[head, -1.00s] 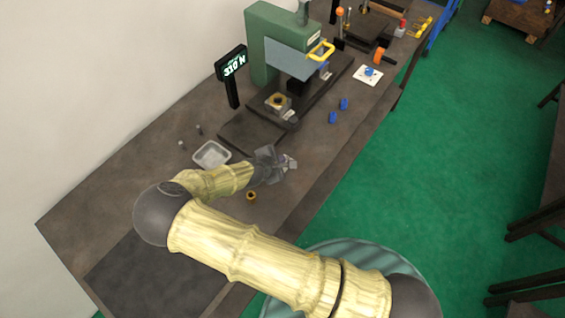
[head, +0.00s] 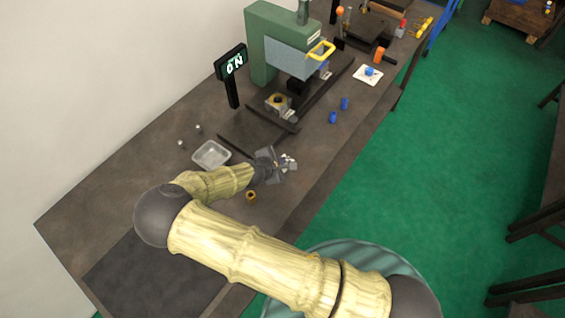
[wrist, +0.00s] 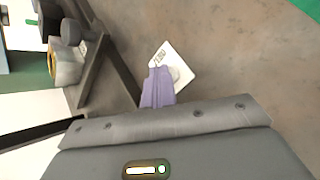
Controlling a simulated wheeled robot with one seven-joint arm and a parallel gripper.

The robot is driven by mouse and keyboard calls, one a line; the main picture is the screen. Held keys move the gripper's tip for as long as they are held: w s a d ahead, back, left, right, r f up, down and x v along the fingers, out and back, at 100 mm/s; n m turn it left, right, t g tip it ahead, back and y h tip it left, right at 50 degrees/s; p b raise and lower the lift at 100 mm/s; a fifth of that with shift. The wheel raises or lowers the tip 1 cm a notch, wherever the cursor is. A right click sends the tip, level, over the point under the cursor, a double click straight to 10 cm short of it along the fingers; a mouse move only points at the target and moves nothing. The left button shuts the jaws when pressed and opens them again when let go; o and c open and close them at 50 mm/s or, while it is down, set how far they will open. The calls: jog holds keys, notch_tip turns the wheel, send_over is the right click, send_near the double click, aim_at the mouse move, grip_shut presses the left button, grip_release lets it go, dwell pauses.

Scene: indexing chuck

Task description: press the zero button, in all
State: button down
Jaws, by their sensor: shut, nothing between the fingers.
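The zero button is a pale round cap (wrist: 176,73) on a white square plate marked ZERO (wrist: 178,55) in the wrist view. My gripper (wrist: 157,88) shows as purple-grey fingers, closed together and empty. Its tips overlap the left part of the plate, beside the cap; I cannot tell whether they touch it. In the head view my gripper (head: 283,163) is low over the bench, in front of the press, and mostly hides the plate.
A grey tray (head: 211,154) lies left of my gripper and a brass ring (head: 251,196) lies in front. Two blue pieces (head: 332,117) lie behind right.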

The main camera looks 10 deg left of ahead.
dwell(0.5)
jog(key=shift+r+p, duration=0.65)
jog(key=shift+r, duration=0.2)
jog(key=shift+r, duration=0.1)
notch_tip(320, 180, up, 5)
jog(key=p, duration=0.3)
jog(key=shift+p, duration=0.3)
dwell(0.5)
